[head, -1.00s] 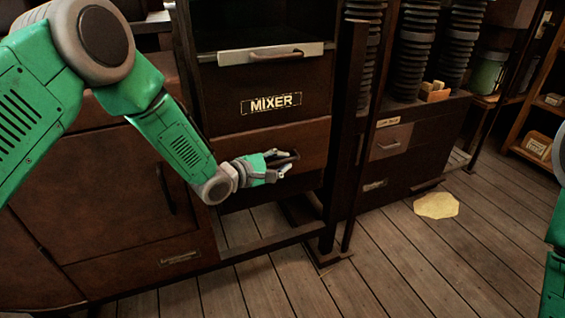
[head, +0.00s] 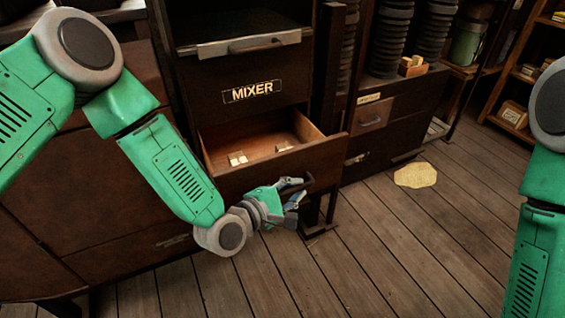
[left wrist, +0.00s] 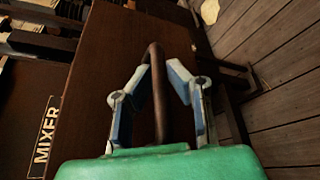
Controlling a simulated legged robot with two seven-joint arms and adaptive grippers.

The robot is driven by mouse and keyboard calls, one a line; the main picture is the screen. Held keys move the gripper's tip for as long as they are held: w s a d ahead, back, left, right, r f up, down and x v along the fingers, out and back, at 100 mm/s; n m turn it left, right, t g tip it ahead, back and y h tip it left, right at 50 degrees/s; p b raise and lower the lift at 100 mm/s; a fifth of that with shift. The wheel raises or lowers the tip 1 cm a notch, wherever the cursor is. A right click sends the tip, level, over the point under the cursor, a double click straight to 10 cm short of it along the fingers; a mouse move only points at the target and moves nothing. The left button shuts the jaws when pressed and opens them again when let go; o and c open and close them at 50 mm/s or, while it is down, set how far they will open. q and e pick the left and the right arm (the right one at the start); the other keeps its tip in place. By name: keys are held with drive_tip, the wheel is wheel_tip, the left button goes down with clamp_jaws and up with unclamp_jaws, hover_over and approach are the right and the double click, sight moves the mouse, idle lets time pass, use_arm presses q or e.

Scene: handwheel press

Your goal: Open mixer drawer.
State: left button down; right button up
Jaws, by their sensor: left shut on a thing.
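The mixer drawer (head: 265,171) is pulled partway out below the panel with the MIXER label (head: 252,91). Its wooden inside shows, with small pale blocks (head: 238,158) in it. My left gripper (head: 296,190) is at the drawer's front, shut on the dark bar handle. In the left wrist view the handle (left wrist: 158,95) runs between the two fingers of the left gripper (left wrist: 162,75), and the drawer front lies behind it. My right arm (head: 535,240) shows at the right edge; its gripper is out of view.
A tray with a light front edge (head: 250,43) sits above the label. Smaller drawers (head: 371,115) stand to the right. A yellow patch (head: 415,175) lies on the plank floor (head: 400,260). The floor in front of the drawer is clear.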

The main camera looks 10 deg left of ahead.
use_arm(q)
drive_tip(key=s+d, duration=0.4)
drive_tip(key=s, duration=0.2)
drive_tip(key=shift+d+p, duration=0.15)
drive_tip(key=shift+p, duration=0.3)
drive_tip(key=shift+f, duration=0.1)
drive_tip(key=c, duration=1.6)
unclamp_jaws()
drive_tip(key=shift+o, duration=0.2)
drive_tip(key=v, duration=1.2)
drive_tip(key=shift+f, duration=0.1)
